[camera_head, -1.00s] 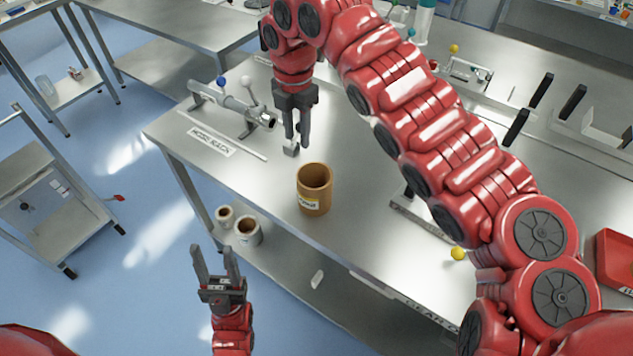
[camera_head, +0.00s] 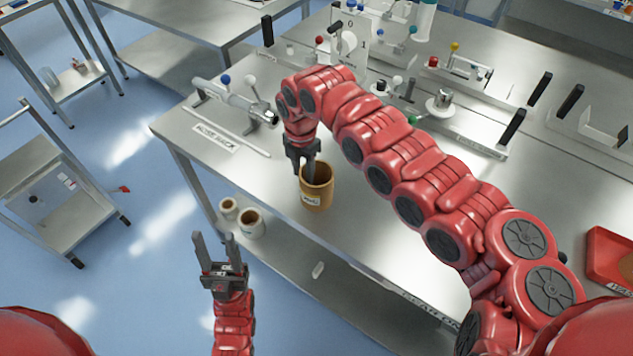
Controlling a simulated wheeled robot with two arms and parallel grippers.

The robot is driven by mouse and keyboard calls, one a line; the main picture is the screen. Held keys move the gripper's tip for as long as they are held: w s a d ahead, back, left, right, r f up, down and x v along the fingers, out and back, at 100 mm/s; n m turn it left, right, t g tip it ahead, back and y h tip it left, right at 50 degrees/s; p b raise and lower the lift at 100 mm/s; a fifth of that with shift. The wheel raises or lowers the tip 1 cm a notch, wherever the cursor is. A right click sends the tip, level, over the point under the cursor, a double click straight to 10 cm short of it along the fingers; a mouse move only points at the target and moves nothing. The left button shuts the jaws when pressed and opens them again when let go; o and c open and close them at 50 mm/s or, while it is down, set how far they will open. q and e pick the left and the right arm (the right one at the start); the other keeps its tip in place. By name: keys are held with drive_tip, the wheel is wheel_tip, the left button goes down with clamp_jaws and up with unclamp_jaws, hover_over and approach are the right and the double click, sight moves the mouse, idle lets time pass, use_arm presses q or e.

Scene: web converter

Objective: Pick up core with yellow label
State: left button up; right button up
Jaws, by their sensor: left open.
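A brown cylindrical core (camera_head: 319,204) stands upright on the metal table near its front edge. Its small label (camera_head: 311,200) faces me and looks pale in this light. My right gripper (camera_head: 306,172) points down at the core's rim on the far left side. One finger appears to be over the core's opening; whether the fingers grip the wall is unclear. My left gripper (camera_head: 214,240) is open and empty, pointing up in front of the table, apart from the core.
Two pale cores (camera_head: 250,224) stand on the lower shelf. A metal shaft device (camera_head: 235,103) and a labelled strip (camera_head: 216,138) lie left of the core. A red tray (camera_head: 609,255) sits at the right. My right arm spans above the table.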

sight(304, 178)
drive_tip(key=f, duration=0.1)
drive_tip(key=f+p, duration=0.1)
drive_tip(key=f, duration=0.1)
drive_tip(key=shift+w+d+f, duration=0.1)
drive_tip(key=shift+w+f, duration=0.1)
drive_tip(key=shift+w, duration=0.05)
drive_tip(key=shift+f, duration=0.25)
clamp_jaws()
idle(1.0)
